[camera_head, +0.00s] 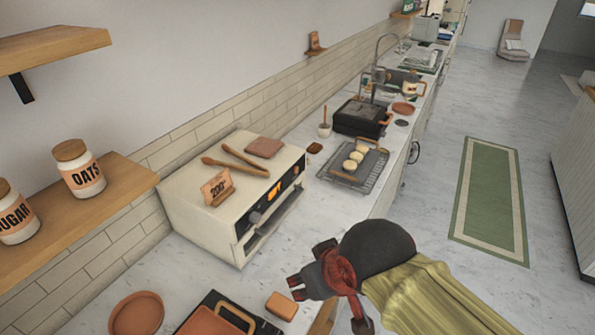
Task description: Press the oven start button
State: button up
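The oven (215,180) is a cream countertop box against the tiled wall. Its front faces right and carries a small orange display (274,190), dark round controls (255,217) and a long handle. The start button is too small to pick out among these controls. My gripper (295,287), dark with reddish parts, is over the counter's front edge, in front of and to the right of the oven. It appears apart from the oven front. Its fingers point left, and their spacing is not clear from this angle.
Tongs (236,162), a brown pad (264,147) and a sign (217,188) are on the oven. A cooling rack with buns (353,168) lies beyond it. A brown block (281,306), a black tray (232,313) and a round plate (136,315) lie nearer.

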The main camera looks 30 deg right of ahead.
grip_shut()
dwell(1.6)
